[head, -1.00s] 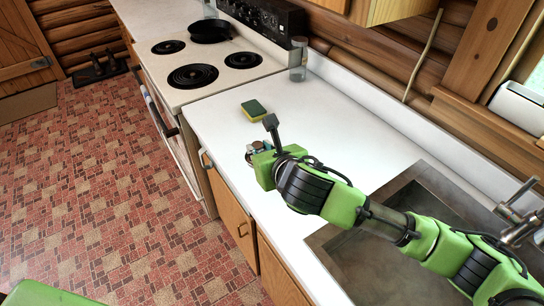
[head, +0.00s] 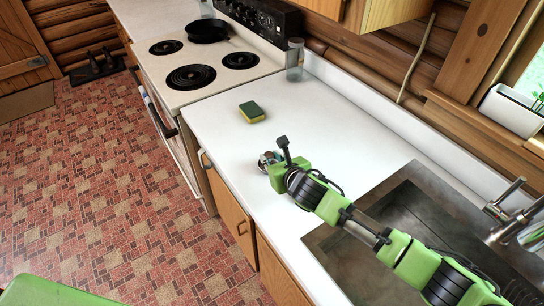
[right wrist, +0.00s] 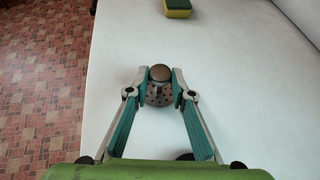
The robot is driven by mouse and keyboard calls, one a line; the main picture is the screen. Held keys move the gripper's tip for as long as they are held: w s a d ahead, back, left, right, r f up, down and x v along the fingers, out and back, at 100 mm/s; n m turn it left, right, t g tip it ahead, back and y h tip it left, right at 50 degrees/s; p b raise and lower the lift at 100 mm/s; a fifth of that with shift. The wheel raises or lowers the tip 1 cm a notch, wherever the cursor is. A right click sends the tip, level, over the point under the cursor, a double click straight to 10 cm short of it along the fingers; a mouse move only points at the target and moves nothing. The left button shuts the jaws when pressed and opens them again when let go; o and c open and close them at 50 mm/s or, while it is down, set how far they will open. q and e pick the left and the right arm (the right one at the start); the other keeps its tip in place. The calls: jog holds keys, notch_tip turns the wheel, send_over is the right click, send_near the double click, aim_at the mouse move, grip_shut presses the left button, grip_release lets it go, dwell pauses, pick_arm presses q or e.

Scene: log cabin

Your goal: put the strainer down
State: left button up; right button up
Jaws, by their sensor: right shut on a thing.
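The strainer (right wrist: 159,92) is a small round metal thing with dark holes and a brown knob-like top. In the right wrist view my right gripper (right wrist: 159,88) is shut on it, one finger on each side. In the head view the strainer (head: 266,160) shows only in part beyond my right gripper (head: 270,163), over the white counter (head: 335,125) near its front edge. I cannot tell whether it touches the counter. My left gripper is not in view.
A yellow and green sponge (head: 252,112) lies farther back on the counter. The stove (head: 215,75) with a black pan (head: 208,31) is beyond it. A glass jar (head: 295,60) stands by the wall. The sink (head: 400,215) is at right. Counter around the strainer is clear.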

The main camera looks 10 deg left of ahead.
jog(key=o, duration=1.1)
jog(key=shift+f, duration=0.15)
jog(key=shift+d+r, duration=0.1)
jog(key=shift+r, duration=0.1)
jog(key=b+v, duration=0.1)
jog(key=v, duration=1.1)
jog(key=shift+f, duration=0.15)
